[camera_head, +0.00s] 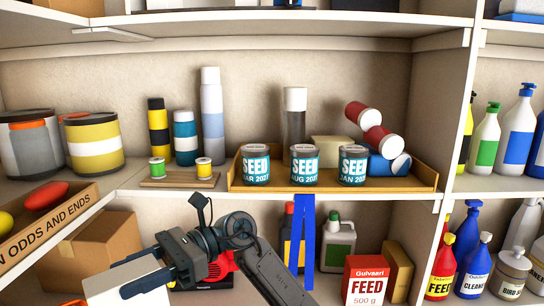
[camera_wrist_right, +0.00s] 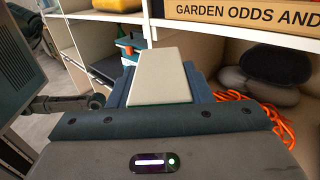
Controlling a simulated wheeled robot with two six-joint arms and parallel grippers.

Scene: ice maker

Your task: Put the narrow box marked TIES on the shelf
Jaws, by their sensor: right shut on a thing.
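My right gripper (camera_head: 131,273) is at the lower left of the head view, in front of the lower shelf bay. It is shut on a pale cream narrow box (camera_head: 112,284). In the right wrist view the box (camera_wrist_right: 161,76) sits between the two blue-grey fingers. No TIES marking shows on the faces I can see. The middle shelf (camera_head: 205,191) lies above and behind the gripper. My left gripper is not in view.
A wooden tray (camera_head: 400,187) on the middle shelf holds SEED tins, rolls and bottles. A small board (camera_head: 180,181) with spools lies left of it. Paint tins (camera_head: 93,142) stand farther left. A FEED box (camera_head: 364,280) and jugs stand below. The ODDS AND ENDS crate (camera_head: 50,228) juts in left.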

